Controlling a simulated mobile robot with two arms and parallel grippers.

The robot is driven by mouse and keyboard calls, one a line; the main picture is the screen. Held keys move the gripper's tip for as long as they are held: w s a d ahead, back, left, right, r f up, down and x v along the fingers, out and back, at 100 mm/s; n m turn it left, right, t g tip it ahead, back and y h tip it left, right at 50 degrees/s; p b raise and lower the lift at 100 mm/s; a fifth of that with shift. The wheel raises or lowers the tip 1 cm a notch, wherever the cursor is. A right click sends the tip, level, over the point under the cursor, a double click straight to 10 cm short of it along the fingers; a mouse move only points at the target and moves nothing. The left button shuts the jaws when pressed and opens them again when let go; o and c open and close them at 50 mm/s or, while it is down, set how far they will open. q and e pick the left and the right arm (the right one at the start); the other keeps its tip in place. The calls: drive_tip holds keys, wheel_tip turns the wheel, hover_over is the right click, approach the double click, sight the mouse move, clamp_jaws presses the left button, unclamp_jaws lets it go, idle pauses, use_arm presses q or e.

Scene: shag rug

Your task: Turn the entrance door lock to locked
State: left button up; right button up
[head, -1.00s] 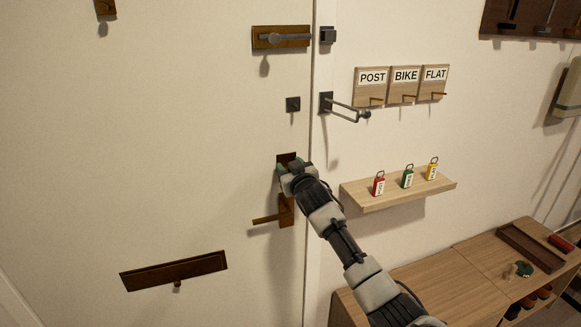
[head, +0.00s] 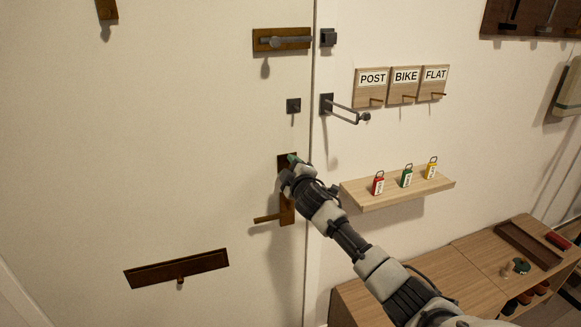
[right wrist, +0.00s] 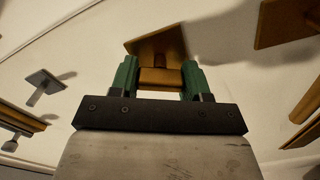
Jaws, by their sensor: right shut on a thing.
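The entrance door (head: 180,130) is a pale door in the left and middle of the head view, shut against its frame. Its lock is a small brass plate (head: 284,158) near the door's right edge, with a brass thumb-turn (right wrist: 160,78) in the right wrist view. My right gripper (head: 291,160) is at this lock. In the right wrist view its green fingers (right wrist: 160,72) are on either side of the thumb-turn, shut on it. The gripper hides most of the turn in the head view. My left gripper is not in view.
A brass lever handle (head: 268,218) is just below my gripper. Above are a slide bolt (head: 283,40) and a swing-bar guard (head: 345,108).

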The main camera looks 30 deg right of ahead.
drive_tip(key=n+p, duration=0.1)
drive_tip(key=n, duration=0.4)
drive_tip(key=shift+f, duration=0.1)
drive_tip(key=shift+n, duration=0.3)
idle(0.4)
drive_tip(key=o, duration=0.9)
drive_tip(key=b+v, duration=0.1)
drive_tip(key=v, duration=0.9)
drive_tip(key=shift+s+b, duration=0.4)
